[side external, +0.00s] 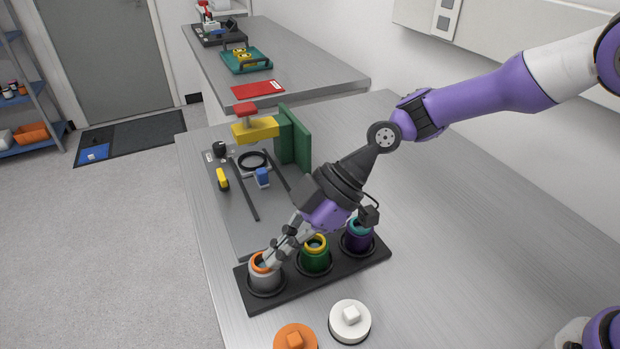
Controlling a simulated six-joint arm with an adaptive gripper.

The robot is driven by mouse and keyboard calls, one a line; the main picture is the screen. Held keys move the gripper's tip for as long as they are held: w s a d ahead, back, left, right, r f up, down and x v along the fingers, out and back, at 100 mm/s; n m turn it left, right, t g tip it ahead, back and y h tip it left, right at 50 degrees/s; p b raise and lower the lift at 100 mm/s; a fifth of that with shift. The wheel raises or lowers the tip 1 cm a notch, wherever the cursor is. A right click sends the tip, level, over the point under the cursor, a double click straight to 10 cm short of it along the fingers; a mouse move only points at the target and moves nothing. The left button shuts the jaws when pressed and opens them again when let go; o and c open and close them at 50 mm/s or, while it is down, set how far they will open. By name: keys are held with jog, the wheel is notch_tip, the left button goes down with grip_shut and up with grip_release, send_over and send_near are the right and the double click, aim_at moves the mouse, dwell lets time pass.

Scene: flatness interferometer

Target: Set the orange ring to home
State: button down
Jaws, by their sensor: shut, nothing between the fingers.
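The orange ring (257,266) sits around the top of a grey cylinder (266,282) at the left end of a black holder (318,282). My gripper (271,262) reaches down from the upper right with its fingertips at the ring's upper right side. The fingers are shut with nothing between them. They cover part of the ring and the cylinder's top. I cannot tell whether the fingertips touch the ring or sit inside it. No home mark on the ring is readable at this size.
A green cylinder with a yellow ring (315,258) and a purple one with a teal ring (358,238) stand in the same holder. A white knobbed disc (350,321) and an orange one (295,337) lie in front. The interferometer (290,139) stands behind.

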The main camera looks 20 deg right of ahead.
jog(key=shift+s+d+f, duration=0.1)
jog(key=shift+f, duration=1.1)
jog(key=shift+r, duration=0.55)
jog(key=d+r, duration=0.6)
jog(key=r, duration=0.5)
jog(key=shift+w+d, duration=0.2)
jog(key=shift+d, duration=0.1)
jog(key=shift+r, duration=0.15)
